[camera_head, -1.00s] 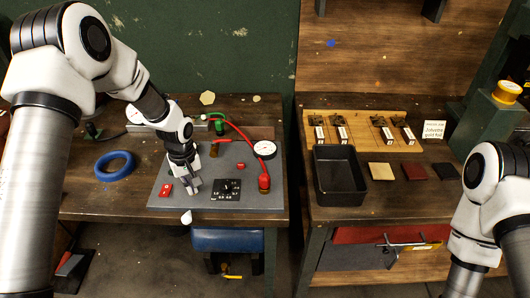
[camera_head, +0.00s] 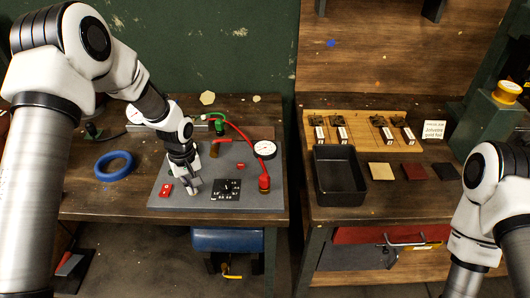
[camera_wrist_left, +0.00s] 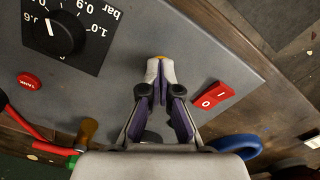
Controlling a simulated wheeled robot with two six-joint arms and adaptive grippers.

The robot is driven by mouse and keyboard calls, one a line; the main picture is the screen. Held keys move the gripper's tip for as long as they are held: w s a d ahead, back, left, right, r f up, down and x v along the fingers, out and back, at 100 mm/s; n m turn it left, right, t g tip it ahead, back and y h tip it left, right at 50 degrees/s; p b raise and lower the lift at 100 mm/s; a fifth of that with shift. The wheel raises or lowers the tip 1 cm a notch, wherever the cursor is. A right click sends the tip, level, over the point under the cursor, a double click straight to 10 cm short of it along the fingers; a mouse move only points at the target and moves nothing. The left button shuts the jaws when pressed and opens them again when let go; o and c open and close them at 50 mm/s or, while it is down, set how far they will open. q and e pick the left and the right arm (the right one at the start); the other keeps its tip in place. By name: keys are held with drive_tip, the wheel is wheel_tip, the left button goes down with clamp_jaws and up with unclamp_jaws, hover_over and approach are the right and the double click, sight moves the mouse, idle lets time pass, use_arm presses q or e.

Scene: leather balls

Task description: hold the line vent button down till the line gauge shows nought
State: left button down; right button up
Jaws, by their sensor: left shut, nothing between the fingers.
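My left gripper (camera_head: 194,190) is shut and empty, pointing down at the grey panel (camera_head: 255,200) between the red rocker switch (camera_head: 165,190) and the black dial (camera_head: 227,188). In the left wrist view its closed tips (camera_wrist_left: 158,62) meet at the panel, with a small orange bit (camera_wrist_left: 159,57) at their ends. No line vent button shows clearly; it may be hidden under the tips. A red button marked TANK (camera_wrist_left: 30,81) stands apart. A white round gauge (camera_head: 264,149) is at the panel's right. Another gauge (camera_head: 134,115) is partly behind my left arm. Their readings are too small to tell.
A red hose (camera_head: 243,136) runs from a green fitting (camera_head: 219,127) to a red fitting (camera_head: 264,183). A blue ring (camera_head: 114,165) lies left of the panel. A black tray (camera_head: 340,178) stands on the right bench. My right arm is at the right edge, its gripper unseen.

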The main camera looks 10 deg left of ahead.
use_arm(q)
wheel_tip(320, 180, up, 6)
drive_tip(key=p, duration=0.6)
drive_tip(key=shift+r, duration=0.15)
drive_tip(key=shift+s, duration=0.1)
drive_tip(key=shift+f, duration=0.2)
idle(0.7)
